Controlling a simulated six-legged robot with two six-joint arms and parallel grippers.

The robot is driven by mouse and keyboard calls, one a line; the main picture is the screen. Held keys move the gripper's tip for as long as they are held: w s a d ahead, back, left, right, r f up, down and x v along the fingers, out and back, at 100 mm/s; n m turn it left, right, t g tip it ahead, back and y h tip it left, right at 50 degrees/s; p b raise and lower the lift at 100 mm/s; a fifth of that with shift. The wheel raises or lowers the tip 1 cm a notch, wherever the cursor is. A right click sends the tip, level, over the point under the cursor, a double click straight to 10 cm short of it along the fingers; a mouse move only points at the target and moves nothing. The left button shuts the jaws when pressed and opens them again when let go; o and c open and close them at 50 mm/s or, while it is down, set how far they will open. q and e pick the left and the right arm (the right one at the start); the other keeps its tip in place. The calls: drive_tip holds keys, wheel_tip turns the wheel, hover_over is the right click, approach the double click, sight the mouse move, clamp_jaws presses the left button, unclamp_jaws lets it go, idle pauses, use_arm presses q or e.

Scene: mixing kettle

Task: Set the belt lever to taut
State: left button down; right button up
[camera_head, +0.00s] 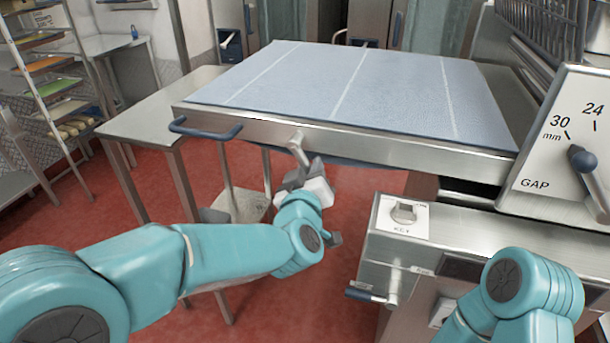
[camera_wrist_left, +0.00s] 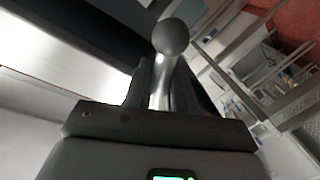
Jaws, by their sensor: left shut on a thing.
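The belt lever (camera_head: 298,147) is a short metal lever on the front rail of the belt table, under the blue-grey belt (camera_head: 350,85). My left gripper (camera_head: 306,175) reaches up to it from below. In the left wrist view the lever's round grey knob (camera_wrist_left: 171,38) stands out past my fingers, and its shaft (camera_wrist_left: 159,82) runs between them. The left gripper is shut on the lever. In the head view the gripper covers part of the lever, and no taut or slack marking can be read. My right arm shows at lower right, but its gripper is out of view.
A blue handle (camera_head: 205,129) sticks out at the rail's left end. A GAP dial panel (camera_head: 545,160) stands at right. A metal cabinet with a KEY switch (camera_head: 404,212) is close to the right of my left gripper. Red floor lies below.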

use_arm(q)
drive_tip(key=shift+s+d+r+n, duration=0.15)
drive_tip(key=shift+d+n, duration=0.1)
drive_tip(key=shift+n, duration=0.15)
drive_tip(key=c, duration=1.1)
unclamp_jaws()
drive_tip(key=shift+r, duration=0.1)
